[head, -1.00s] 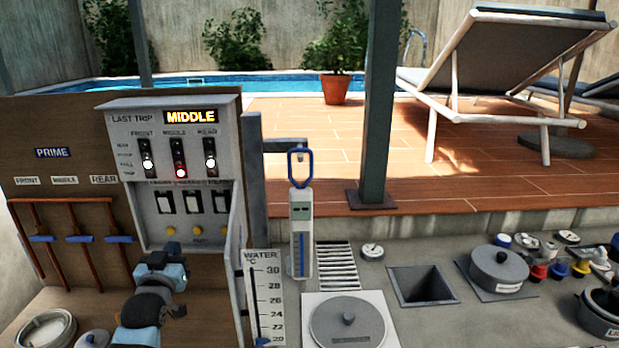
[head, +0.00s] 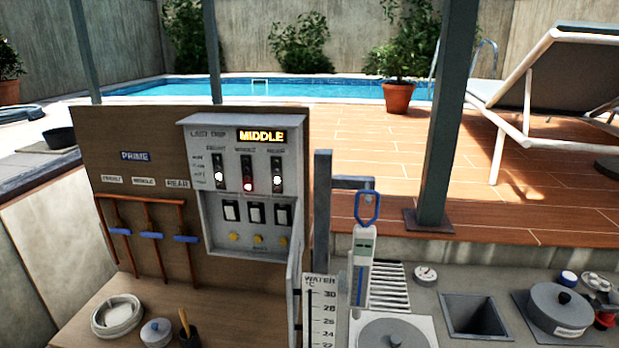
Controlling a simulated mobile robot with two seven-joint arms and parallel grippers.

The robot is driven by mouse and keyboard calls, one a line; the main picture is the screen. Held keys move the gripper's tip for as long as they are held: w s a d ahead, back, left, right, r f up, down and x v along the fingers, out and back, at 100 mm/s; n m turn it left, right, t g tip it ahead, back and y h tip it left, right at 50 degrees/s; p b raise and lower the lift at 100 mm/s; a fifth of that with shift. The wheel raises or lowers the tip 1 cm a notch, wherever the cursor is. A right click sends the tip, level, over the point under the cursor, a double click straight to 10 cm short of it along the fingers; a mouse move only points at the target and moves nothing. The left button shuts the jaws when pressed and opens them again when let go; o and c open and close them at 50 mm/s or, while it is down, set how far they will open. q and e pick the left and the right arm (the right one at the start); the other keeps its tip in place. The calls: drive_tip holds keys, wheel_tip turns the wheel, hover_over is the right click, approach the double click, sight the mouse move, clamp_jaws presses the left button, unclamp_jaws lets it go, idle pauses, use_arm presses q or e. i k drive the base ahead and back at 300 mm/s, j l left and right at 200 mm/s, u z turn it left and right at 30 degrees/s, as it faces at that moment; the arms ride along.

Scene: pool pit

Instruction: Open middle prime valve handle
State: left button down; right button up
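The middle prime valve handle (head: 152,236) is a small blue bar lying across the middle copper pipe on the brown board (head: 95,140). The front prime handle (head: 120,231) and the rear prime handle (head: 186,239), also blue, lie crosswise on the pipes to either side. A blue PRIME label (head: 135,156) and plates for FRONT, MIDDLE (head: 144,181) and REAR are above them. Neither of my grippers shows in the head view, and nothing covers the three handles.
The grey control box (head: 240,190) right of the pipes shows MIDDLE in lit letters. Below the board, a shelf holds a white ring-shaped coil (head: 117,315), a lidded pot (head: 156,332) and a dark cup (head: 188,338). A thermometer board (head: 320,315) stands right of the box.

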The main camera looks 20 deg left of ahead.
sight(144, 234)
drive_tip(key=j+u, duration=0.7)
drive_tip(key=i+j+u, duration=0.1)
drive_tip(key=i+u, duration=0.6)
drive_tip(key=i+j, duration=0.1)
drive_tip(key=j, duration=0.55)
drive_tip(key=i+j, duration=0.15)
drive_tip(key=j, duration=0.2)
drive_tip(key=u, duration=0.05)
